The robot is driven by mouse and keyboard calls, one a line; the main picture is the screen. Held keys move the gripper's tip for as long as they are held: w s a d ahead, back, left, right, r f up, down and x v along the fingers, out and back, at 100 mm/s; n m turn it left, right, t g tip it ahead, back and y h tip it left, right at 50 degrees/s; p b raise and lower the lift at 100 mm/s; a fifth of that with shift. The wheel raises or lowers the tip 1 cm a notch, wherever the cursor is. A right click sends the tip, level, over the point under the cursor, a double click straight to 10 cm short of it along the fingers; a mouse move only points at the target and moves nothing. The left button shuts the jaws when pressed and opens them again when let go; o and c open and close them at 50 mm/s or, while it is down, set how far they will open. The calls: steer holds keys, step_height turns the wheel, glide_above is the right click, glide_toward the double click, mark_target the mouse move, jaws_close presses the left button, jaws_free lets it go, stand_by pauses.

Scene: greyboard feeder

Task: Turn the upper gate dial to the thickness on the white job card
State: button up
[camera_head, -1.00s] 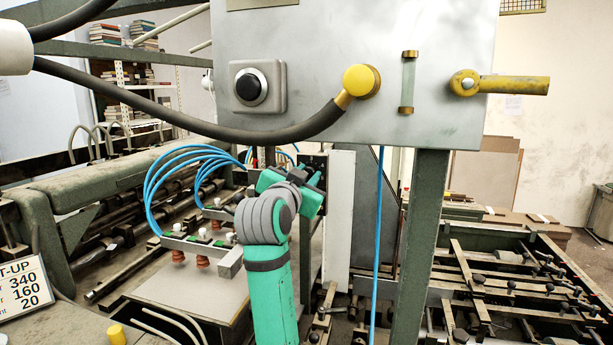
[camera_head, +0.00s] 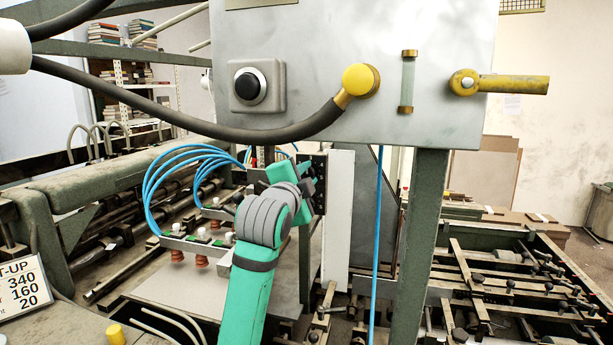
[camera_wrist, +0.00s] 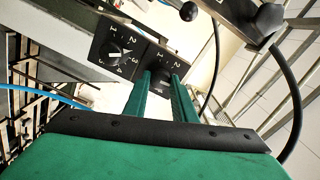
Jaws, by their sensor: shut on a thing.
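In the wrist view two black dial plates sit side by side. The free dial (camera_wrist: 118,50) carries white numbers from 1 upward around a light-marked knob. I cannot tell which dial is the upper.
A grey control box (camera_head: 350,75) with a black button (camera_head: 250,88) and yellow fittings hangs above my arm. A thick dark hose (camera_head: 190,125) crosses in front. A blue tube (camera_head: 376,240) and green post (camera_head: 415,240) stand to the right. Blue hoses (camera_head: 165,165) lie left.

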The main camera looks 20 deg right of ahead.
steer(key=shift+m, duration=0.4)
steer(key=shift+s+d, duration=0.1)
steer(key=o, duration=1)
steer(key=shift+o, duration=0.2)
